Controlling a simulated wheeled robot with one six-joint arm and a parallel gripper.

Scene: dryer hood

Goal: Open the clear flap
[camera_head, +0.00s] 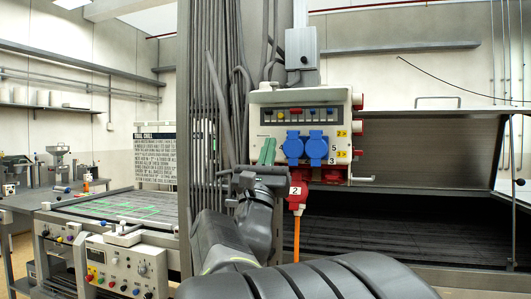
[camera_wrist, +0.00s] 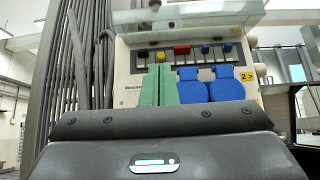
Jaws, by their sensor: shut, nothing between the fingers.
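The clear flap (camera_wrist: 190,14) shows in the wrist view as a see-through panel at the top of the white switch box (camera_head: 343,112). It juts out above the row of coloured switches (camera_wrist: 182,50), and the switches below it look uncovered. In the head view it is hard to make out; a pale lip (camera_head: 299,97) runs along the box top. My gripper (camera_head: 268,143) has green fingers, pressed together and empty. It also shows in the wrist view (camera_wrist: 158,70), pointing up in front of the box, below the flap and left of the blue sockets. Contact with the box cannot be told.
Two blue socket covers (camera_head: 304,148) sit right beside my fingers. A red plug (camera_head: 297,196) with an orange cable hangs below the box. Thick grey cables (camera_head: 218,90) run down on the left. An open dark hood (camera_head: 430,150) lies to the right, a workbench (camera_head: 115,208) to the left.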

